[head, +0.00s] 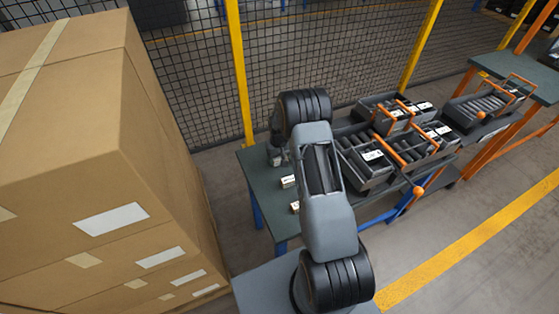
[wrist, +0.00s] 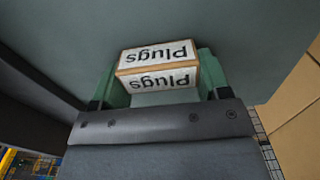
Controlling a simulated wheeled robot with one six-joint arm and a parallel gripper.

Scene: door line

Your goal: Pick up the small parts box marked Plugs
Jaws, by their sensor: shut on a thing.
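The small parts box marked Plugs (wrist: 157,70) is a cardboard-brown box with white labels on two faces, reading upside down in the wrist view. My gripper (wrist: 161,62) has its green fingers on either side of the box and is shut on it. In the head view my gripper (head: 277,154) is over the left end of the dark green table (head: 258,178), mostly behind my arm. The Plugs box cannot be made out there. I cannot tell whether it touches the table.
Two other small boxes (head: 288,181) (head: 295,207) are beside my arm on the table. Grey trays with orange handles (head: 405,150) fill its right part. A tall carton stack (head: 110,180) stands close at left, a mesh fence (head: 190,80) behind. Floor at right is clear.

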